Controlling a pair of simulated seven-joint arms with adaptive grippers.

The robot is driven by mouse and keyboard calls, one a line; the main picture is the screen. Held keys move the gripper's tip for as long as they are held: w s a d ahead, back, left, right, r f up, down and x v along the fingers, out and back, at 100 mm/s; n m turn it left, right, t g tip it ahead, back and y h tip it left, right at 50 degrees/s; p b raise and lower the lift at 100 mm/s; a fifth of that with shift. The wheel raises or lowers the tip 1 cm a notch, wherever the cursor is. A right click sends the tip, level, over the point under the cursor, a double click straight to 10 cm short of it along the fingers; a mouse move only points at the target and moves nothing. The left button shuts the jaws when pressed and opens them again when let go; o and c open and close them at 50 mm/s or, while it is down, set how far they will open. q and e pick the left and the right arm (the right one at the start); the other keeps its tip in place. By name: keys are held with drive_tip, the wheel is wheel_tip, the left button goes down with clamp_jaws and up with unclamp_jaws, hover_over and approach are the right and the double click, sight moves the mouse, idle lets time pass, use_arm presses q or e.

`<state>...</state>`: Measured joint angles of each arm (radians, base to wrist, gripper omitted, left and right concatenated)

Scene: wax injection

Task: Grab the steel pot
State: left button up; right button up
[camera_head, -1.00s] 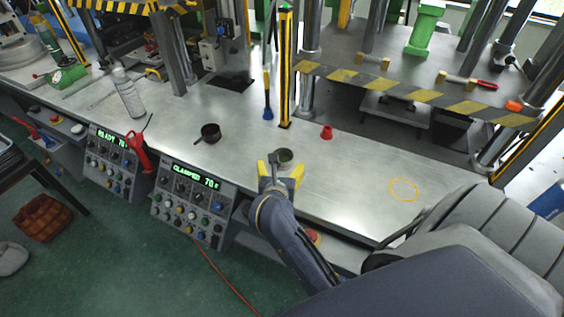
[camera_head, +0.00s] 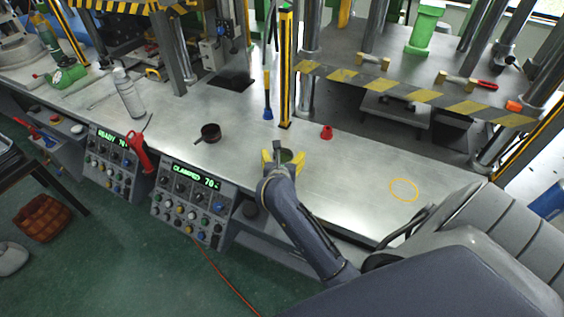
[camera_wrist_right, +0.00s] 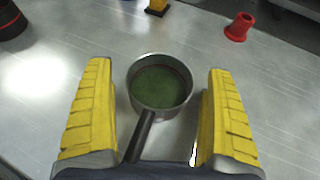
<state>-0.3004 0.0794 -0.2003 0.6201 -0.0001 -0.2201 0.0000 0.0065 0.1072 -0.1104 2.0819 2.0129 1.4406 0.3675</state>
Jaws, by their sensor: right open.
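The steel pot (camera_wrist_right: 160,108) is a small round pot with a green inside and a dark handle. In the right wrist view it stands on the metal bench between the two yellow fingers of my right gripper (camera_wrist_right: 158,115), with a gap on both sides. The handle points back toward the gripper's palm. In the head view the pot (camera_head: 286,155) shows between the yellow fingertips of my right gripper (camera_head: 284,160), partly hidden by it. My right gripper is open and does not visibly touch the pot. My left gripper is not in view.
A dark brown pot (camera_head: 210,132) stands on the bench (camera_head: 345,175) to the left. A red cone-like piece (camera_head: 327,132) and a blue-tipped brush (camera_head: 268,110) are behind the gripper. A yellow circle (camera_head: 404,189) marks bare bench at right. A yellow-black post (camera_head: 285,70) rises behind.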

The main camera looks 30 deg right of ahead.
drive_tip(key=shift+c, duration=0.6)
drive_tip(key=c, duration=1.3)
drive_tip(key=shift+o, duration=0.2)
drive_tip(key=shift+r, duration=0.15)
